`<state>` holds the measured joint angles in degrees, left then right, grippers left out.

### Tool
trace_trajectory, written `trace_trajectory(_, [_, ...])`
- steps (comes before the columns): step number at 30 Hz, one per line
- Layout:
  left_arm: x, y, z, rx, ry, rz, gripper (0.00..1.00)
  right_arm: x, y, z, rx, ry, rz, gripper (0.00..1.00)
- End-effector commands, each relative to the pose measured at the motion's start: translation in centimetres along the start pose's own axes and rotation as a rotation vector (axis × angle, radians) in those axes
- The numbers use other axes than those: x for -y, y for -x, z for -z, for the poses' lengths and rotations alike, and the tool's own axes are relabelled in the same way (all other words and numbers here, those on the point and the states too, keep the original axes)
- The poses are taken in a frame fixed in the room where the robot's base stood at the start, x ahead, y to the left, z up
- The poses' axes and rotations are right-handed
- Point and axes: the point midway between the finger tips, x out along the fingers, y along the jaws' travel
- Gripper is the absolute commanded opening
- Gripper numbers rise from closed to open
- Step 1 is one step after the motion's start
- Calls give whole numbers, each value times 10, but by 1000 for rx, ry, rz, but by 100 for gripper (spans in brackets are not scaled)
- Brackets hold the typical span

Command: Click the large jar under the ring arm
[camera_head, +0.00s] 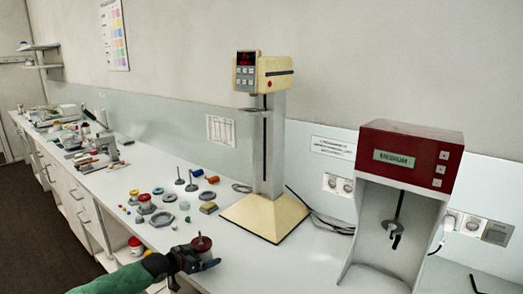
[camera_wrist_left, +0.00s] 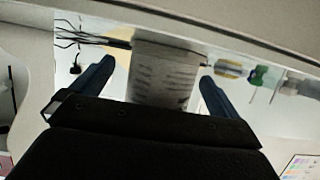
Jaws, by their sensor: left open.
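The cream mill (camera_head: 264,216) stands on the counter, with a red display on its head. Its ring arm (camera_head: 252,110) juts out from the column below the head, and the space under it looks empty. I cannot tell for sure which item is the large jar. A dark red disc-shaped piece with a thin upright stem (camera_head: 202,243) is right at my left gripper (camera_head: 203,264), which is open at the counter's front; contact is unclear. In the left wrist view the blue fingers (camera_wrist_left: 157,70) are apart, with a pale printed panel seen between them. My right gripper is out of view.
A red-topped machine marked MEDIUM (camera_head: 400,165) stands at the right. Several small parts, including a grey ring-shaped piece (camera_head: 162,219) and a blue piece (camera_head: 197,173), lie left of the mill. Cables run behind the mill. The counter between the two machines is mostly clear.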

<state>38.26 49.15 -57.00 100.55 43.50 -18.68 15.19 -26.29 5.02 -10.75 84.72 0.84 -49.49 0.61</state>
Motion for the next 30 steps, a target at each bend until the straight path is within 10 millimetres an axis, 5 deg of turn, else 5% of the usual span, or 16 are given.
trace_trajectory(2, [0,0,0,0,0,0,100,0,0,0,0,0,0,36])
trace_trajectory(12, [0,0,0,0,0,0,35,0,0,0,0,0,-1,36])
trace_trajectory(14, [0,0,0,-1,0,0,30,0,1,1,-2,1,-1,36])
trace_trajectory(30, [0,4,11,-1,0,0,30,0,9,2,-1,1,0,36])
